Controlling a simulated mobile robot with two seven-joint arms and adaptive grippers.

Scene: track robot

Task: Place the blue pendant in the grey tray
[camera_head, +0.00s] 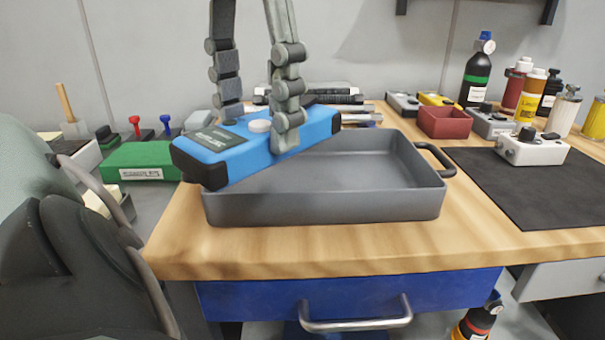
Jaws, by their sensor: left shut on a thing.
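My left gripper (260,127) comes down from the top and is shut on the pendant, one finger on each side. The grey tray (330,207) is a deep rectangular pan on the wooden table, with a dark handle at its right. The pendant hides its left rear part. I cannot tell whether the pendant touches the tray's rim. My right gripper is not in view.
A red bin (446,121) and small boxes stand behind the tray on the right. A black mat (530,195) holds a white device (532,148). Several bottles stand at the back right. A green box (140,160) is at the left. The table's front strip is clear.

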